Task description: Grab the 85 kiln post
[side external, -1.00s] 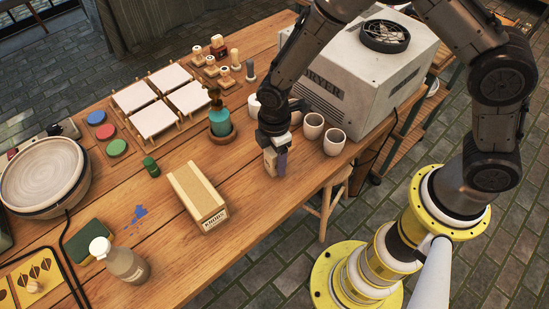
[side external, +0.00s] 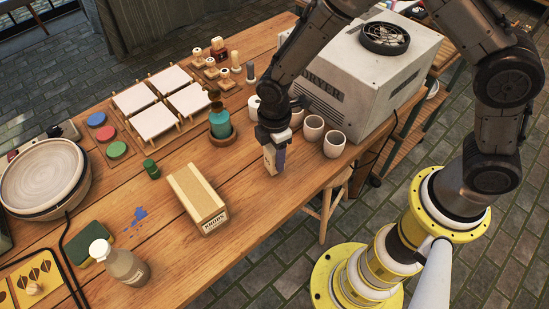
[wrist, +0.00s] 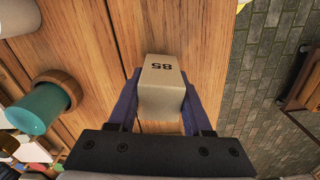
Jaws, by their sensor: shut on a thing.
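The kiln post is a beige block with "85" printed on its end, and it shows in the wrist view (wrist: 162,88). My gripper (wrist: 163,100) is shut on it, with a blue finger along each side. In the side view the post (side external: 269,160) is upright between the fingers of my gripper (side external: 274,157), close to the table's right edge. The side view does not show clearly whether its foot touches the table.
White cups (side external: 334,144) and the grey dryer box (side external: 372,75) stand just right of my gripper. A teal jar (side external: 220,124) in a wooden dish is to the left. A long KNOBS box (side external: 197,196) lies front left. The tabletop between is clear.

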